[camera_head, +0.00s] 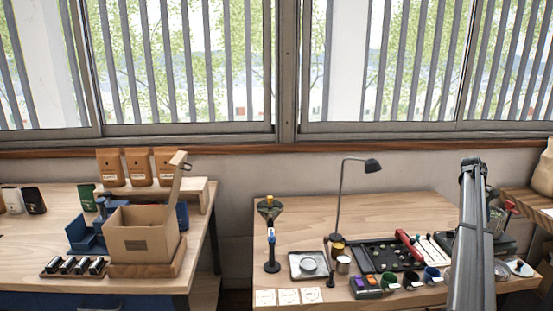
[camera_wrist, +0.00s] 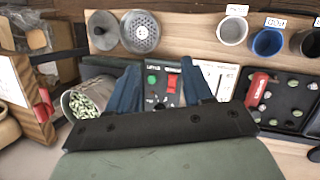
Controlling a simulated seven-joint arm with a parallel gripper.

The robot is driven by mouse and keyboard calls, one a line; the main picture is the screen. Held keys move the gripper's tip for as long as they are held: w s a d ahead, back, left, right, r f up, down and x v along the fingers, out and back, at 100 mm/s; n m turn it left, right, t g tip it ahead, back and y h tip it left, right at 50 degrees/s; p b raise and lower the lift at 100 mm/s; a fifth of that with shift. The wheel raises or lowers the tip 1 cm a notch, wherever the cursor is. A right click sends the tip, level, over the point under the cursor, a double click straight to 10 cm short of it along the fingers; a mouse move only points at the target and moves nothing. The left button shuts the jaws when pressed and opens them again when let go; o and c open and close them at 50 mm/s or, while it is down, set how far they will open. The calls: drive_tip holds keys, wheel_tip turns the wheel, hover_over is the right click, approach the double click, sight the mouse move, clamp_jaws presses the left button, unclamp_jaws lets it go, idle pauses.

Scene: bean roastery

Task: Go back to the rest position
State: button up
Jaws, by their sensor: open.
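My gripper (camera_wrist: 162,82) shows in the wrist view as two blue fingers set apart, with nothing visible between them. Beyond the fingers is a dark control panel (camera_wrist: 166,98) with a green button and a red switch. I cannot tell the distance from the fingertips to it. In the head view my grey arm reaches up over the right end of the right table (camera_head: 425,205), and the gripper cannot be made out there.
A metal container of green beans (camera_wrist: 86,100) stands left of the fingers. Cups (camera_wrist: 232,31) are at the upper right, and a black tray (camera_wrist: 290,90) is at the right. The desk lamp (camera_head: 340,190) stands upright. A cardboard box (camera_head: 142,232) sits on the left table.

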drive_tip(key=s+a+f+m, duration=0.2)
drive_tip(key=s+a+f, duration=0.3)
drive_tip(key=s+f, duration=0.75)
drive_tip(key=s+a+f+m, duration=0.2)
drive_tip(key=s+a+f, duration=0.2)
drive_tip(key=s+f, duration=0.8)
drive_tip(key=s+a+f+n, duration=0.1)
drive_tip(key=s+a+f, duration=0.1)
drive_tip(key=a+f, duration=0.75)
drive_tip(key=s+a+f+g+y, duration=0.1)
drive_tip(key=a+f, duration=0.6)
drive_tip(key=a, duration=0.6)
drive_tip(key=s+a+f+n, duration=0.1)
drive_tip(key=s+a+f, duration=0.1)
drive_tip(key=a+f, duration=0.75)
drive_tip(key=s+a+f+g+y, duration=0.1)
drive_tip(key=s+a+f, duration=0.1)
drive_tip(key=s+a, duration=0.9)
drive_tip(key=s+a+f+g+y, duration=0.1)
drive_tip(key=s+a+f, duration=0.1)
drive_tip(key=s+a, duration=1)
drive_tip(key=shift+s+a+f+g, duration=0.25)
drive_tip(key=shift+s+g, duration=0.15)
drive_tip(key=shift+s, duration=0.8)
